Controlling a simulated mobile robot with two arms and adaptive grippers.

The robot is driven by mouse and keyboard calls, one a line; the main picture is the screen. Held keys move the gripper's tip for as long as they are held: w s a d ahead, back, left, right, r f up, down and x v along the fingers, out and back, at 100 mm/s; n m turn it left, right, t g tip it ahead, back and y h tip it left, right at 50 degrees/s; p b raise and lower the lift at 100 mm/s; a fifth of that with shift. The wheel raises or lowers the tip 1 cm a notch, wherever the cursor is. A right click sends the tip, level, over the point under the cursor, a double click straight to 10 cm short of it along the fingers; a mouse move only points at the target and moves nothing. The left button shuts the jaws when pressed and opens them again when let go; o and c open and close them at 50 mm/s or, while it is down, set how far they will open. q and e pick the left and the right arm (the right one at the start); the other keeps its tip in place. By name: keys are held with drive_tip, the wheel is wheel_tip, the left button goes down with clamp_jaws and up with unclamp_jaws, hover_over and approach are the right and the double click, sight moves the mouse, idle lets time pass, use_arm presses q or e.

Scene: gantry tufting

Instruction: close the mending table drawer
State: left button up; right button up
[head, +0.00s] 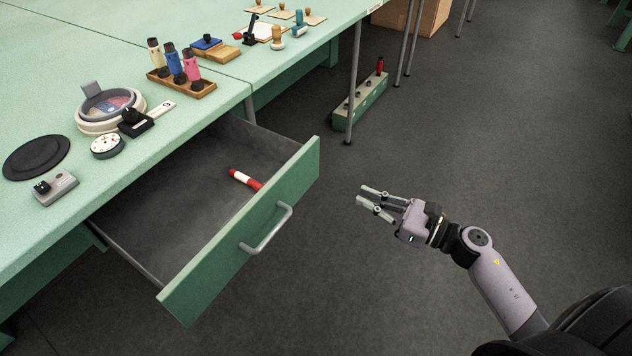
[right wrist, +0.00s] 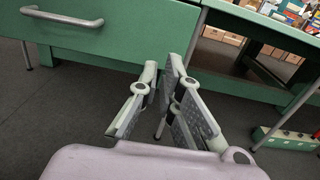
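The green mending table drawer (head: 225,250) is pulled well out, its front standing far from the table edge. A red and white marker-like stick (head: 245,179) lies inside it. The metal bar handle (head: 267,232) is on the drawer front; it also shows at upper left in the right wrist view (right wrist: 62,19). My right gripper (head: 363,195) is to the right of the drawer front, apart from the handle. Its fingers are empty, with a narrow gap between the tips, also seen in the right wrist view (right wrist: 158,72). My left gripper is not in view.
The green tabletop (head: 60,100) holds a black disc (head: 36,157), a round hoop-like dish (head: 110,108), a wooden rack of bottles (head: 181,88) and small tools. A green box (head: 360,102) stands on the floor by a table leg. The grey floor (head: 400,290) around my right gripper is clear.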

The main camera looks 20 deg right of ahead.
sight(307, 171)
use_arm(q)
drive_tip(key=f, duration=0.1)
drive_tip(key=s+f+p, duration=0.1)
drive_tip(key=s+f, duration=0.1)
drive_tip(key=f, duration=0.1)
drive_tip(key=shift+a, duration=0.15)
use_arm(e)
drive_tip(key=x, duration=1.3)
clamp_jaws()
drive_tip(key=shift+w, duration=0.1)
